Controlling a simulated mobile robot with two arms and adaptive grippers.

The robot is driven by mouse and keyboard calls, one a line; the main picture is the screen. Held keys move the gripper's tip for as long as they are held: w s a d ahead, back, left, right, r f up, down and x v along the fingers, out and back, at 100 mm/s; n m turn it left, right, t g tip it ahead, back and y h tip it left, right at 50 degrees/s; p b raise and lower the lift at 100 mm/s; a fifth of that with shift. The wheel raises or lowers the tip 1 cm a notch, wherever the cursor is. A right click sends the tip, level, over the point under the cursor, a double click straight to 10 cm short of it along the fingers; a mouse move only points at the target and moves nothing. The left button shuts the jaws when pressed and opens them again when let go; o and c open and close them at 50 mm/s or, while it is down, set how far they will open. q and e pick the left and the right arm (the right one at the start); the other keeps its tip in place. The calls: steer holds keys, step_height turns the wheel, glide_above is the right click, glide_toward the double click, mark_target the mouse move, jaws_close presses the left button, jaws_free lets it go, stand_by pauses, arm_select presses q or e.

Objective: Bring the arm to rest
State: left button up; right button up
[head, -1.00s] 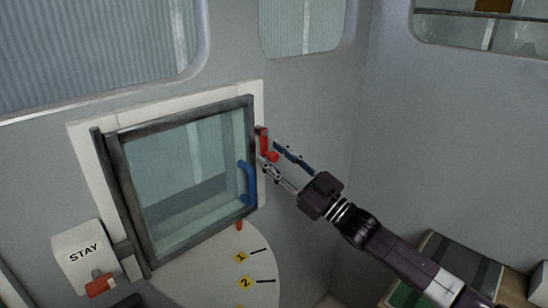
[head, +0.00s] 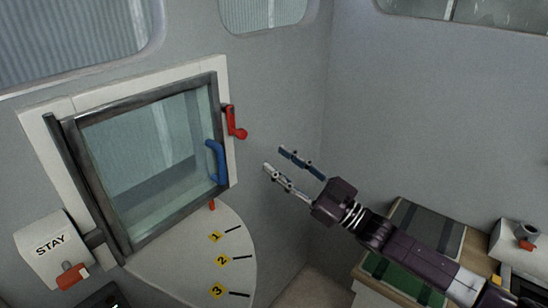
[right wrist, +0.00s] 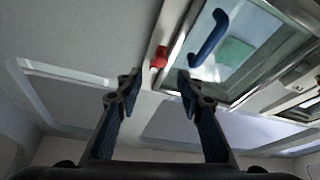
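My right gripper (head: 275,160) is open and empty in the head view. It hangs in free air to the right of the framed window hatch (head: 150,160), apart from the red latch handle (head: 234,122) on the frame's right side. In the right wrist view its two fingers (right wrist: 156,85) stand apart with nothing between them. The red latch (right wrist: 160,57) and the blue handle (right wrist: 209,38) show beyond the fingertips there. The hatch's blue handle also shows in the head view (head: 215,161), and the hatch looks shut in its frame. My left gripper is not in view.
A white box marked STAY (head: 48,243) with a red lever is at lower left. A pale quadrant plate (head: 190,250) numbered 1 to 3 is below the hatch. A case with dark and green panels (head: 425,228) lies under my right arm. Bare wall is right of the hatch.

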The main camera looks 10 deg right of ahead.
steer(key=w+d+f+m+h, duration=0.25)
steer(key=d+f+h, duration=0.2)
steer(key=f, duration=0.95)
steer(key=w+d+f+m+h, duration=0.1)
steer(key=d+f+m+h, duration=0.35)
steer(key=f, duration=0.85)
steer(key=s+d+f+g+h, duration=0.15)
steer(key=s+f, duration=0.25)
steer(key=f, duration=0.4)
steer(key=s+d+f+m+g+h, duration=0.1)
steer(key=s+f+h, duration=0.15)
steer(key=f, duration=0.45)
steer(key=s+d+f+g+h, duration=0.15)
steer(key=s+f, duration=0.25)
steer(key=f, duration=0.4)
steer(key=s+f+m+g, duration=0.2)
steer(key=s+f+g, duration=0.3)
steer(key=s+f, duration=1.25)
steer(key=s+a+f+g, duration=0.1)
steer(key=s+f+g, duration=0.1)
steer(key=s, duration=0.7)
steer(key=s+a+f+g+h, duration=0.1)
steer(key=s+a+f+g, duration=0.1)
steer(key=s, duration=0.8)
steer(key=s+a+f+g, duration=0.1)
steer(key=s+f, duration=0.2)
steer(key=s, duration=0.7)
steer(key=shift+s+a+f+g, duration=0.2)
steer(key=shift+a+f+g, duration=0.05)
steer(key=shift+f+g, duration=0.15)
